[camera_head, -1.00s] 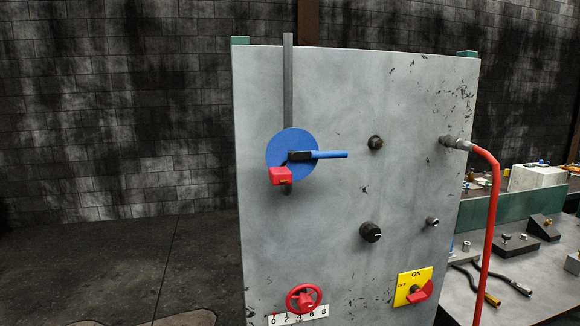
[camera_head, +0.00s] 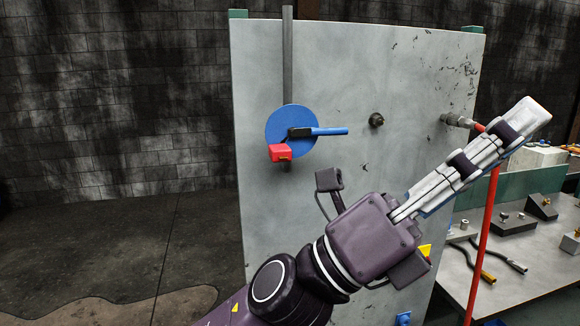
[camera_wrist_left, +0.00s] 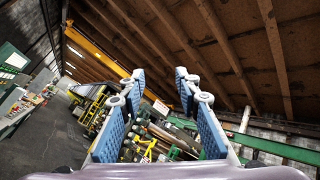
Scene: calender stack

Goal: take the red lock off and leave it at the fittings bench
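The red lock (camera_head: 280,152) hangs at the lower left of the blue round plate (camera_head: 291,115) on the grey panel. A lever with a blue grip (camera_head: 330,131) points right from the plate's middle. My left gripper (camera_head: 532,116) is in front of the panel's right side, pointing up and right, well away from the lock. The left wrist view shows its two blue-padded fingers (camera_wrist_left: 157,105) apart with nothing between them. My right gripper is in neither view.
A red hose (camera_head: 484,235) runs down from a connector on the panel's right side, partly behind my gripper. A black knob (camera_head: 376,120) sits on the panel. Two tools (camera_head: 480,265) and dark blocks lie on the bench. The floor left of the panel is clear.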

